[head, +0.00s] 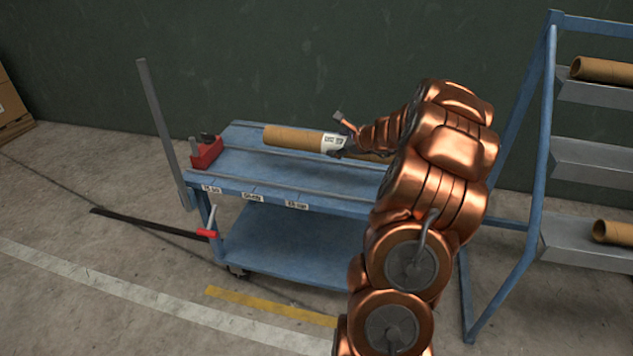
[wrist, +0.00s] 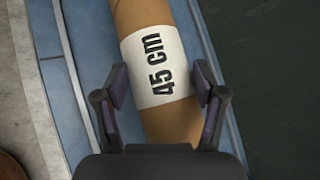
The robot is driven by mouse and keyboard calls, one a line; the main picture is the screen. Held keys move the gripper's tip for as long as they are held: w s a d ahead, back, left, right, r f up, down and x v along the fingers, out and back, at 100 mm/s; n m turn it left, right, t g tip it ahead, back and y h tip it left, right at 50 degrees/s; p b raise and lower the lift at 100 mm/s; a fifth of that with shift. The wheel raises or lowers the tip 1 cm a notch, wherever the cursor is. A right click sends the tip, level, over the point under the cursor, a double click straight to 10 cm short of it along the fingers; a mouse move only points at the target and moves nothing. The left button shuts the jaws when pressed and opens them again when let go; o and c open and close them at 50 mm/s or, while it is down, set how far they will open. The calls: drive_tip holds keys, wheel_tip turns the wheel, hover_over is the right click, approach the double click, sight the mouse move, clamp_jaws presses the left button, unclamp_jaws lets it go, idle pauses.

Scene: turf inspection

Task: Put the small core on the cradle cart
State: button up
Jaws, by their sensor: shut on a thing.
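A brown cardboard core (head: 290,138) with a white band label runs lengthwise over the top of the blue cradle cart (head: 240,163). The label reads "45 cm" on the core in the wrist view (wrist: 170,120). My gripper (head: 342,140) is shut on the core at its label, one finger on each side, as the wrist view also shows my gripper (wrist: 160,100). My arm hides part of the core's right end. I cannot tell whether the core touches the cart's top or hangs just above it.
A red clamp-like block (head: 206,153) sits at the cart's left end, near a tall grey post (head: 160,125). Small labels (head: 252,197) line the cart's front edge. A blue rack (head: 545,150) at right holds an upper core (head: 603,71) and a lower core (head: 612,232).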

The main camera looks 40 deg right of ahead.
wheel_tip(320, 180, down, 10)
drive_tip(key=b, duration=0.2)
drive_tip(key=shift+d+b, duration=0.15)
drive_tip(key=shift+b, duration=0.15)
drive_tip(key=o, duration=1.8)
drive_tip(key=shift+s, duration=0.1)
